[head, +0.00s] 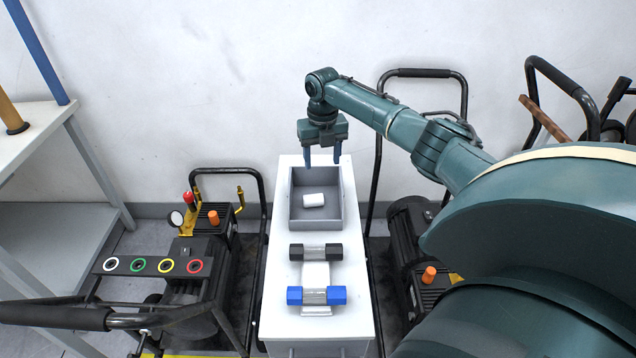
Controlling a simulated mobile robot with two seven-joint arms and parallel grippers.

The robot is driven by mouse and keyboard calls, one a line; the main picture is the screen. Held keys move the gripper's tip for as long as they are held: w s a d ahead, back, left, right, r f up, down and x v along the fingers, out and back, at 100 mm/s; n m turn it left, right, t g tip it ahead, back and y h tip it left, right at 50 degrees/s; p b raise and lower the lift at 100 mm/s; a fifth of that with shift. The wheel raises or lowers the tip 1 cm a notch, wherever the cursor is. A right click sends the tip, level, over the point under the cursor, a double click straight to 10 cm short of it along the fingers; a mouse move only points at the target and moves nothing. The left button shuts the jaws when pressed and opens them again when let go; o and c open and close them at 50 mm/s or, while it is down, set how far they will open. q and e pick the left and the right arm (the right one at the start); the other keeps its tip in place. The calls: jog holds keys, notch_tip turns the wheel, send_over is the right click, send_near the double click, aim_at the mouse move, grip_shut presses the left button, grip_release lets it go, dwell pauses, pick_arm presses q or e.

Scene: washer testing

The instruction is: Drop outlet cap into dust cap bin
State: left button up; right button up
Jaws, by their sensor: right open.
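A grey open bin (296,220) stands on the far part of a narrow white table. A small white cap-like piece (314,200) lies inside it, on the bin floor. My right gripper (322,160) hangs above the bin's far end with its two fingers pointing down. It is open, with nothing between the fingers, and apart from the white piece. My left gripper is not in view.
Two dumbbell-shaped fittings, one with black ends (316,253) and one with blue ends (316,296), rest on the white table (275,300). Pressure washers stand left (200,270) and right (405,235), with tall black handles. A shelf (50,120) is at far left.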

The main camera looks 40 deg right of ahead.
notch_tip(320, 180, up, 10)
dwell(0.3)
dwell(0.4)
